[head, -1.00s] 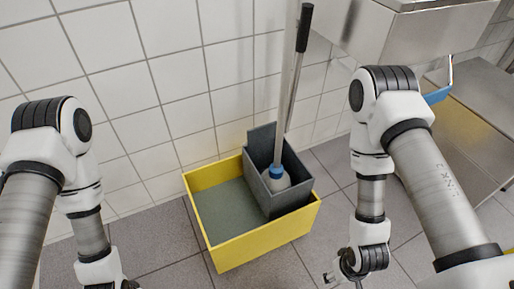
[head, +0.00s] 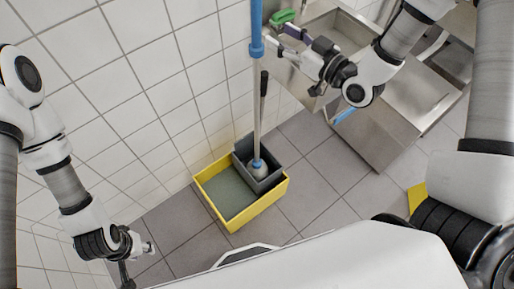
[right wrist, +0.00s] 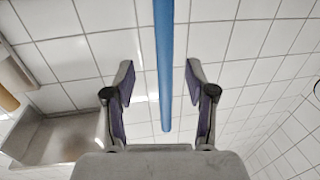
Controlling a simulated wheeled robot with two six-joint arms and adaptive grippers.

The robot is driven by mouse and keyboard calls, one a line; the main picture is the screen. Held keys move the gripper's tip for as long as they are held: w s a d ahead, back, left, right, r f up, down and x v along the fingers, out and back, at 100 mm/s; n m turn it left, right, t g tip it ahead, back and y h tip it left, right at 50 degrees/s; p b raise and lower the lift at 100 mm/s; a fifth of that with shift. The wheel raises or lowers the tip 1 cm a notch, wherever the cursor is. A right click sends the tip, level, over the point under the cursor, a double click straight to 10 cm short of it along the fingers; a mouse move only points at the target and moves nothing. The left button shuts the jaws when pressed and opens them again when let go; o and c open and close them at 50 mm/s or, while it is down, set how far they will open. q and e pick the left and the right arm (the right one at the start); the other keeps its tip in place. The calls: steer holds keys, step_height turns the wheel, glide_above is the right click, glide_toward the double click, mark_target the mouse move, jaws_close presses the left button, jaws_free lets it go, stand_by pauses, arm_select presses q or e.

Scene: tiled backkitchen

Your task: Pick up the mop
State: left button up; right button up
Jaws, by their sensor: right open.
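The mop stands upright in the grey bucket, with a blue upper handle (head: 257,30), a pale shaft (head: 257,110) and a blue collar (head: 257,163) above its pale head. Its top is cut off by the head view's upper edge. My right gripper (head: 280,42) is raised just right of the blue handle, open and empty. In the right wrist view the blue handle (right wrist: 164,65) runs between the spread fingers (right wrist: 160,85), touching neither. My left gripper (head: 140,262) hangs low at the left, apart from the mop, with its fingers apart and empty.
The grey bucket (head: 243,150) sits in a yellow-rimmed tray (head: 262,206) on the tiled floor. A black-gripped lever (head: 264,84) rises beside the mop shaft. A tiled wall (head: 150,80) is behind. A steel sink unit (head: 375,125) and a green object (head: 283,16) are near my right arm.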

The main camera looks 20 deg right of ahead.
mark_target(260, 24)
steer(key=p+x, duration=0.1)
steer(key=x, duration=0.1)
steer(key=p+x, duration=0.1)
steer(key=x, duration=0.2)
steer(key=p+x, duration=0.1)
steer(key=x, duration=0.1)
steer(key=shift+a+r, duration=0.3)
steer(key=shift+a, duration=0.1)
steer(key=shift+w+a+f, duration=0.15)
steer(key=shift+w, duration=0.2)
steer(key=c, duration=1)
jaws_close()
